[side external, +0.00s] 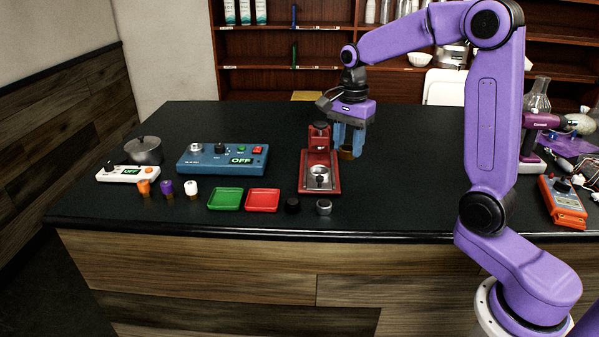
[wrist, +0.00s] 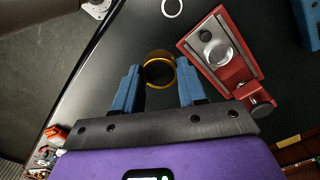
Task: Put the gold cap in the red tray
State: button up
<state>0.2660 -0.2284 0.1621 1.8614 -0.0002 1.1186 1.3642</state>
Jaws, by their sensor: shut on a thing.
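The gold cap (wrist: 159,69) is a round gold ring-shaped piece held between the blue fingertips of my gripper (wrist: 158,82) in the wrist view. In the side external view my gripper (side external: 349,142) points down, shut on the gold cap (side external: 346,154), which shows low between the fingers. It is just right of the red brewer stand (side external: 308,184) and seems to be above the table. The red tray (side external: 263,200) lies flat and empty near the table's front edge, left of the brewer stand. The red tray is not visible in the wrist view.
A green tray (side external: 225,199) sits left of the red tray. A black knob (side external: 292,205) and a silver ring (side external: 324,207) stand to its right. A blue control box (side external: 222,159) is behind the trays. The red brewer stand rises between my gripper and the trays.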

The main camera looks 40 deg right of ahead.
jog(key=w+a+f, duration=0.2)
jog(key=a, duration=1)
send_over(263, 201)
jog(key=shift+m, duration=0.4)
jog(key=f, duration=0.9)
jog(key=shift+s, duration=0.2)
jog(key=shift+w+f, duration=0.15)
jog(key=shift+f, duration=1.6)
jog(key=shift+f, duration=0.1)
jog(key=o, duration=0.8)
